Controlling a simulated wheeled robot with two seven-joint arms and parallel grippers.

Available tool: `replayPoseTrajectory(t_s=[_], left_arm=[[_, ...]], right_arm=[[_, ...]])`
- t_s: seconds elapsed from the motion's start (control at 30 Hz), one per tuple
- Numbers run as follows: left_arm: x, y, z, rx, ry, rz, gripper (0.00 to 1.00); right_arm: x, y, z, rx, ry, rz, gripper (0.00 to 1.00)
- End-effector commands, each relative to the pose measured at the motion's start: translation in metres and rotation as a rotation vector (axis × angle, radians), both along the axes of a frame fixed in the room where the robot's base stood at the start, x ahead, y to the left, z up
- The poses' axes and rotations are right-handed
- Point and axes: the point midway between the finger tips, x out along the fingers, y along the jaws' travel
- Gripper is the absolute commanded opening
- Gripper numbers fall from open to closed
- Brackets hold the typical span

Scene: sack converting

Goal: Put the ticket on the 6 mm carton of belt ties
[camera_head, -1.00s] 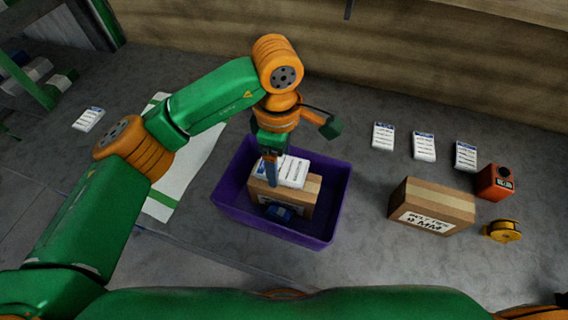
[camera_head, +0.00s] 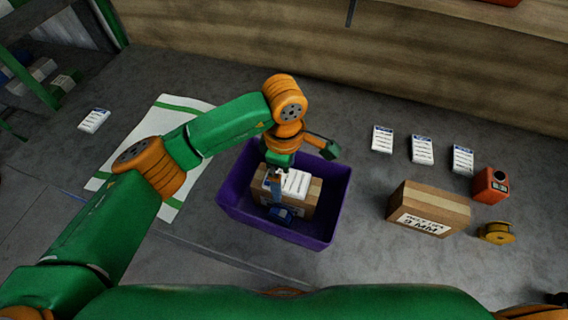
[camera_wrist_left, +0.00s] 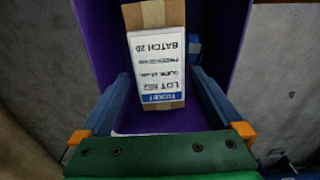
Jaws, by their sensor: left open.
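A white ticket (camera_head: 297,183) with a blue band lies printed face up on a brown carton (camera_head: 314,193) inside the purple tote (camera_head: 341,200). In the left wrist view the ticket (camera_wrist_left: 157,65) lies lengthwise along the carton (camera_wrist_left: 155,14). My left gripper (camera_head: 277,190) is above the carton. In the left wrist view its blue fingers (camera_wrist_left: 160,78) are spread, one on each side of the ticket with gaps between. The size print on this carton is hidden. My right gripper is out of view.
A second carton (camera_head: 430,208), its print seeming to read 9 MM, stands right of the tote. Three tickets (camera_head: 422,149), a red box (camera_head: 490,185) and a yellow reel (camera_head: 497,232) are nearby. Another ticket (camera_head: 94,120) lies left of a white, green-edged mat (camera_head: 168,112). A blue object (camera_wrist_left: 194,47) sits beside the toted carton.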

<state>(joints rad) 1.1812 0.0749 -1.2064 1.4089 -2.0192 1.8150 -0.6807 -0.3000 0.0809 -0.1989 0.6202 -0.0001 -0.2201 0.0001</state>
Motion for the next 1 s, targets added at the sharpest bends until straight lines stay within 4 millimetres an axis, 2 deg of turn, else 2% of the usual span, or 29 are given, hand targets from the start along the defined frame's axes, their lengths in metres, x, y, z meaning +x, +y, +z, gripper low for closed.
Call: replayPoseTrajectory(t_s=[0.17, 0.3, 0.43, 0.5, 0.63, 1.0], left_arm=[[0.002, -0.001, 0.032, -0.002, -0.008, 0.0, 1.0], [0.001, -0.001, 0.072, -0.002, -0.008, 0.0, 1.0], [0.001, 0.0, 0.105, 0.0, -0.006, 0.001, 1.0], [0.001, 0.0, 0.114, 0.0, -0.004, 0.0, 1.0], [0.0, -0.001, 0.121, -0.002, -0.002, -0.001, 1.0], [0.0, 0.0, 0.121, -0.001, -0.001, 0.0, 1.0]], right_arm=[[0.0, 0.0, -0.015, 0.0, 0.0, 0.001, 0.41], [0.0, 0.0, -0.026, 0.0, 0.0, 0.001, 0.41], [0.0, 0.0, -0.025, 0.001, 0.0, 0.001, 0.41], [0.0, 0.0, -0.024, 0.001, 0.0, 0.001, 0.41], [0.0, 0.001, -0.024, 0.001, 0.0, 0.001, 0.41], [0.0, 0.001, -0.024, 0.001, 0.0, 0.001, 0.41]])
